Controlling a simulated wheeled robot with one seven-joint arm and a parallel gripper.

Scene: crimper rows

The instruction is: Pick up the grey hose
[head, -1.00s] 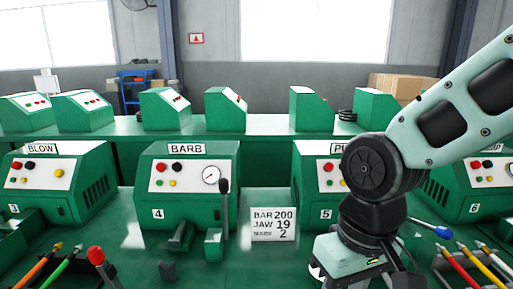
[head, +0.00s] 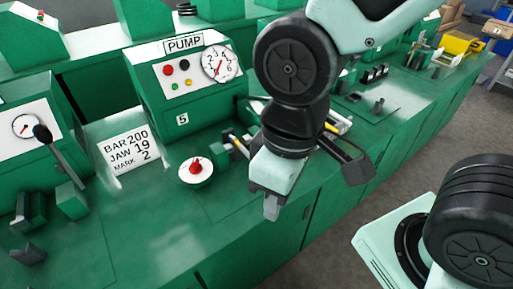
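I cannot make out the grey hose for certain in the head view. Several thin pieces with yellow and dark parts (head: 236,145) lie on the bench beside the PUMP machine, partly behind my arm, and a grey hose could be among them. My gripper (head: 271,208) points down over the front part of the green bench, right of the white dish with a red knob (head: 196,172). Only one finger shows clearly from this side, so its opening is hidden. I see nothing hanging from it.
The PUMP machine (head: 182,88) with a gauge stands behind the dish. A sign reading BAR 200, JAW 19, MARK 2 (head: 130,152) stands left of it. A lever machine (head: 28,128) is at the far left.

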